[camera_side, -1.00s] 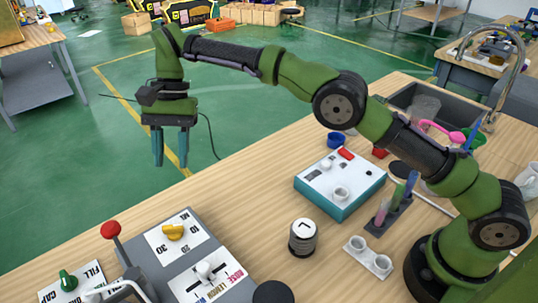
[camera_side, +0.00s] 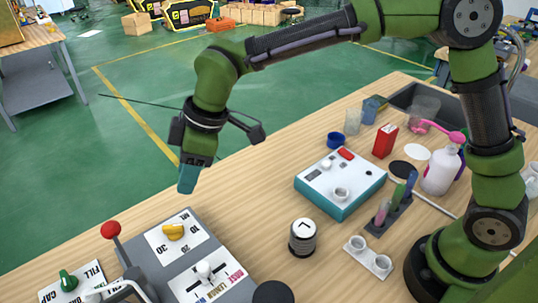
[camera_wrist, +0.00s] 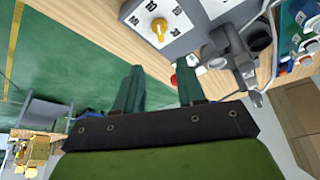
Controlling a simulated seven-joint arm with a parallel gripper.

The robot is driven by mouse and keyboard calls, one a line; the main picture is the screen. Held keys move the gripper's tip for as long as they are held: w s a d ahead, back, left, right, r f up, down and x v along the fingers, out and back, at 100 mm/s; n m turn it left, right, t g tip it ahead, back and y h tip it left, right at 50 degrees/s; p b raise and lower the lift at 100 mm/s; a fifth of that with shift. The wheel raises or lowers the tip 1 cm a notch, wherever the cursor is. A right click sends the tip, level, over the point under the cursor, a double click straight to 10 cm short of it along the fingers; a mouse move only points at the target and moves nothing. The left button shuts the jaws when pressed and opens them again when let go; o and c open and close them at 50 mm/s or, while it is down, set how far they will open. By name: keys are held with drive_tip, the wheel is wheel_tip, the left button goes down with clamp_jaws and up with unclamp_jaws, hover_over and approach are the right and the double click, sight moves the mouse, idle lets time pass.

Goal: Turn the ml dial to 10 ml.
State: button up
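The yellow ml dial knob (camera_side: 173,232) sits on a white label plate on a grey control box near the table's front edge. It also shows at the top of the wrist view (camera_wrist: 159,27), with numbers such as 10 printed around it. I cannot tell exactly which mark the knob points at. My gripper (camera_side: 187,190) is in the air above the table edge, short of the dial and not touching it. In the wrist view my gripper's two teal fingers (camera_wrist: 160,80) stand apart with nothing between them.
A red-knobbed lever (camera_side: 111,230) rises left of the dial, with a green knob (camera_side: 68,280) beyond it. A white slider knob (camera_side: 205,268) is on the same box. A round canister (camera_side: 302,238) and a teal box (camera_side: 340,190) stand to the right.

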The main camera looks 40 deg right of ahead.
sight(172, 226)
drive_tip(key=x, duration=1.4)
drive_tip(key=shift+s+f, duration=0.1)
clamp_jaws()
